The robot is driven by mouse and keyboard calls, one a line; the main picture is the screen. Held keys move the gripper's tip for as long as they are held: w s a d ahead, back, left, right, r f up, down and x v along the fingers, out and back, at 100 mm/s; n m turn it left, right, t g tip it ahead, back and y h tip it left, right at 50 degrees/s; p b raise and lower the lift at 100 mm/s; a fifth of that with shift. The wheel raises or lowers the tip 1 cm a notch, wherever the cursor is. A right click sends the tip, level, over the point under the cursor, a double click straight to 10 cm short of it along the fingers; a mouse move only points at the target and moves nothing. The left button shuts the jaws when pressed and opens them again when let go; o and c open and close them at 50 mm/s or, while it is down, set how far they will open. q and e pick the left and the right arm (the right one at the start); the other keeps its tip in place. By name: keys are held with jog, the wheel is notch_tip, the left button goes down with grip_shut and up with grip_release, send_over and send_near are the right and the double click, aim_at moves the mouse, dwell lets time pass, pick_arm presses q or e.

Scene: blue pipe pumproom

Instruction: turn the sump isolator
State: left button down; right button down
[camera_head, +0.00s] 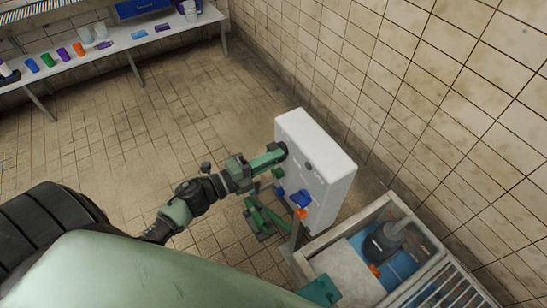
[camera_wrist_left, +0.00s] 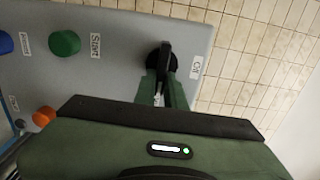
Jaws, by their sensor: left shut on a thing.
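The sump isolator is a black rotary knob (camera_wrist_left: 165,52) on the face of a pale grey control box (camera_head: 325,150), near a label reading "Off". My left gripper (camera_wrist_left: 160,92) is shut on the knob's grip in the left wrist view. In the head view my left gripper (camera_head: 277,155) reaches the upper left of the box face, and its fingers largely hide the knob. A green button (camera_wrist_left: 65,43) labelled "Start" sits beside the knob on the same face.
A blue control (camera_head: 298,197) and an orange one (camera_head: 301,213) stick out lower on the box. A pit with a pale rim (camera_head: 365,215), holding a dark pump (camera_head: 383,243), lies right of it. A bench (camera_head: 120,47) stands far left. The tiled floor between is open.

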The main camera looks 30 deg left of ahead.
pick_arm(q)
jog(key=c, duration=1.5)
grip_release()
jog(key=b+v, duration=0.1)
jog(key=v, duration=0.6)
jog(key=shift+s+a+b, duration=0.2)
jog(key=shift+s+b, duration=0.1)
jog(key=shift+s, duration=0.05)
jog(key=shift+f, duration=0.15)
